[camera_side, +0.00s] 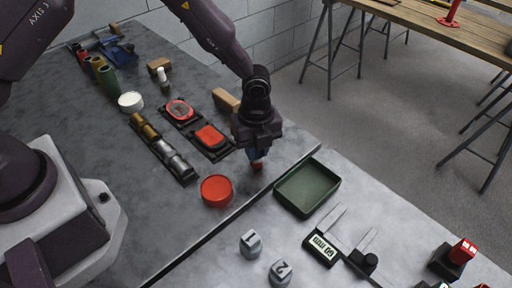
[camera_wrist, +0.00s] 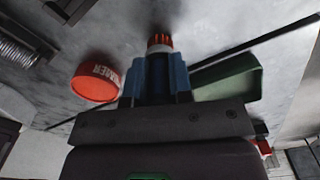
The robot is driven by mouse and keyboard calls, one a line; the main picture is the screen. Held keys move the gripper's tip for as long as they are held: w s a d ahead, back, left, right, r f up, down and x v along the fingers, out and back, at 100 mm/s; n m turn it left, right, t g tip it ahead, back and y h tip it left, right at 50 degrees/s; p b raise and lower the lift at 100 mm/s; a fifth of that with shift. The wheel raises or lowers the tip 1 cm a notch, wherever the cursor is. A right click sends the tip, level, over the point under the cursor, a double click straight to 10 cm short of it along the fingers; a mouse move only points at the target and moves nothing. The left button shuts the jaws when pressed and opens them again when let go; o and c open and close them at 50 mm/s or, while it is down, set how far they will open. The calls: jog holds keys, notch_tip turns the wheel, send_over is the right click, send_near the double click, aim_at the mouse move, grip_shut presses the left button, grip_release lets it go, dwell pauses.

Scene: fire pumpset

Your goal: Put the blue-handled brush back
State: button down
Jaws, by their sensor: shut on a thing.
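My gripper (camera_side: 256,150) points down over the grey bench, near the dark strip between the bench halves. It is shut on what looks like the blue-handled brush (camera_side: 257,165), whose orange-red end points down. In the wrist view my gripper (camera_wrist: 162,88) has blue parts on both sides of a dark middle, with the brush's ribbed orange-red end (camera_wrist: 159,42) beyond them. I cannot clearly tell handle from finger pads there. The gripper hides most of the handle. The side view does not show clearly whether the tip touches the bench.
A red round lid or tin (camera_side: 216,190), lettered in the wrist view (camera_wrist: 96,77), is left of my gripper. A green tray (camera_side: 327,200) is to its right. Black-framed red pads (camera_side: 210,137), metal fittings (camera_side: 172,160) and a wooden block (camera_side: 226,100) stand nearby. Numbered weights (camera_side: 251,244) are in front.

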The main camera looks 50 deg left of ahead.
jog(key=shift+f, duration=0.25)
jog(key=shift+f, duration=0.15)
jog(key=c, duration=1)
grip_release()
notch_tip(320, 180, up, 12)
jog(key=shift+a+r, duration=0.1)
jog(key=shift+r, duration=0.15)
